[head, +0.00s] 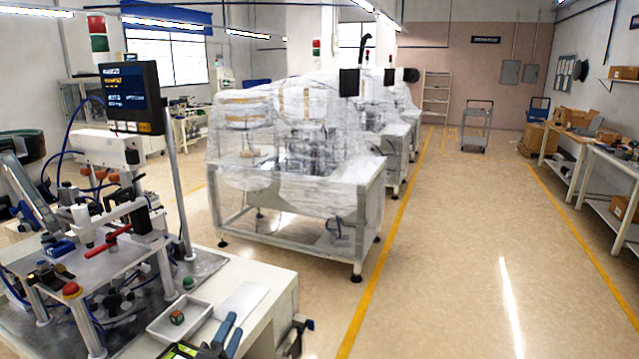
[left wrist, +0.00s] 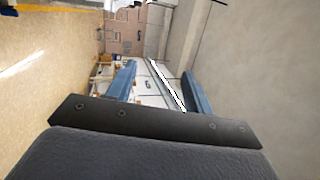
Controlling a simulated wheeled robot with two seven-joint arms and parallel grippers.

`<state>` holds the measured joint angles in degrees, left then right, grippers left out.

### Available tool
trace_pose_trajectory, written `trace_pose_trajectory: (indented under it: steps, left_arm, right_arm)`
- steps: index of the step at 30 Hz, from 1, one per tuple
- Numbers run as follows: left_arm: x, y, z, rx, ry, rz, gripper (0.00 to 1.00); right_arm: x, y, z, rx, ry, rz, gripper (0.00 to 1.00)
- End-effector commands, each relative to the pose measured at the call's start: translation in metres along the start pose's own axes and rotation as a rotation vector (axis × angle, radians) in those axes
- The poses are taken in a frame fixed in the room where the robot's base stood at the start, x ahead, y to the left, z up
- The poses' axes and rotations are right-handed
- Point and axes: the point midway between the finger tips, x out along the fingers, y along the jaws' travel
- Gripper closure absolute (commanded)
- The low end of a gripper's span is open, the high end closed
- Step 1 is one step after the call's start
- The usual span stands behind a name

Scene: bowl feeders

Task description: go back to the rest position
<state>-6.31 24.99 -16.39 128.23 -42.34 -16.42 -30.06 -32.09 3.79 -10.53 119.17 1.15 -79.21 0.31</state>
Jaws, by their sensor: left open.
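I cannot tell whether the gripper touches the table. My right gripper is not in view.
A plastic-wrapped machine (head: 295,150) stands beyond. Workbenches (head: 608,165) line the right wall. The floor aisle (head: 470,250) is clear.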

Motion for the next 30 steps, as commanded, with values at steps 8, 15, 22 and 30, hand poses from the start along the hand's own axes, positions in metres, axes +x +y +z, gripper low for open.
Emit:
trace_pose_trajectory:
  steps: [8,15,22,30]
  left_arm:
    - [-0.091,0.077,0.025,-0.533,-0.425,0.346,0.48]
    - [-0.199,0.134,0.009,-0.913,-0.787,0.666,0.48]
    - [-0.270,0.153,-0.017,-1.093,-1.002,0.868,0.48]
    - [-0.325,0.157,-0.042,-1.206,-1.164,1.026,0.48]
  right_arm:
    - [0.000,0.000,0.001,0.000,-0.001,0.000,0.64]
    - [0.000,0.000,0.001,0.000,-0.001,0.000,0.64]
    - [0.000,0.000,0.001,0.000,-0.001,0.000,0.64]
    - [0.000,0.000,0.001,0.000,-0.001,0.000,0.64]
